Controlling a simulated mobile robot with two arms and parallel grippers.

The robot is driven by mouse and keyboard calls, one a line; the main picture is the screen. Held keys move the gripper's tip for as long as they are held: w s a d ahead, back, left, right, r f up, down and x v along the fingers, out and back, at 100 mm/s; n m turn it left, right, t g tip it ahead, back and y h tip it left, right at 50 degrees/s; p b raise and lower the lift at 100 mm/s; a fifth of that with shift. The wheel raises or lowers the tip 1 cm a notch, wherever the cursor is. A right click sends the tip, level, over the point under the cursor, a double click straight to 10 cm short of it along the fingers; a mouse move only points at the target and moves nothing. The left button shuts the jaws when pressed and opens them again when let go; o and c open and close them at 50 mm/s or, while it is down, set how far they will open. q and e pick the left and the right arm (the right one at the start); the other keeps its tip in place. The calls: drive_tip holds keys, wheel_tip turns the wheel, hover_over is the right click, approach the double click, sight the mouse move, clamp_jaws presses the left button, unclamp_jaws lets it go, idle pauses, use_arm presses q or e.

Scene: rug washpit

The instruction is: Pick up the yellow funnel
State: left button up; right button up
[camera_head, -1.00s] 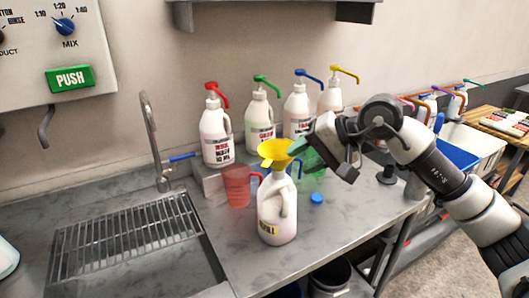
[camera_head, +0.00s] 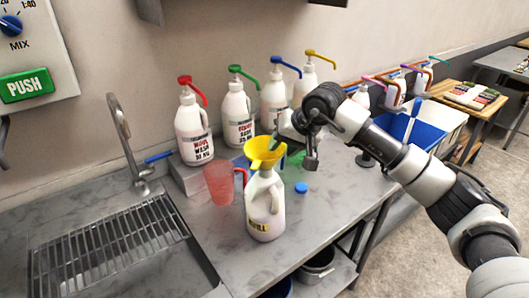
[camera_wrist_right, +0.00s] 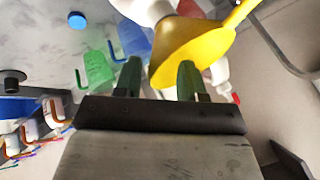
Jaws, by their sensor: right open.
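The yellow funnel (camera_head: 265,152) sits in the mouth of a white refill bottle (camera_head: 265,208) on the grey counter. In the right wrist view the funnel (camera_wrist_right: 205,45) shows large, just beyond the fingers and overlapping the right-hand finger. My right gripper (camera_head: 279,138) is at the back right of the funnel, close to its rim. In the wrist view my right gripper (camera_wrist_right: 158,75) is open, with two green fingers apart. I cannot tell whether a finger touches the funnel. My left gripper is in neither view.
Pump bottles (camera_head: 239,115) with coloured spouts stand on a raised ledge behind. A red jug (camera_head: 219,184) is left of the refill bottle, and a blue cap (camera_head: 301,187) lies right. A sink grate (camera_head: 105,245) is at left. The front counter right of the bottle is clear.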

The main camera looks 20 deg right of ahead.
drive_tip(key=shift+x, duration=1.15)
clamp_jaws()
drive_tip(key=shift+r, duration=0.15)
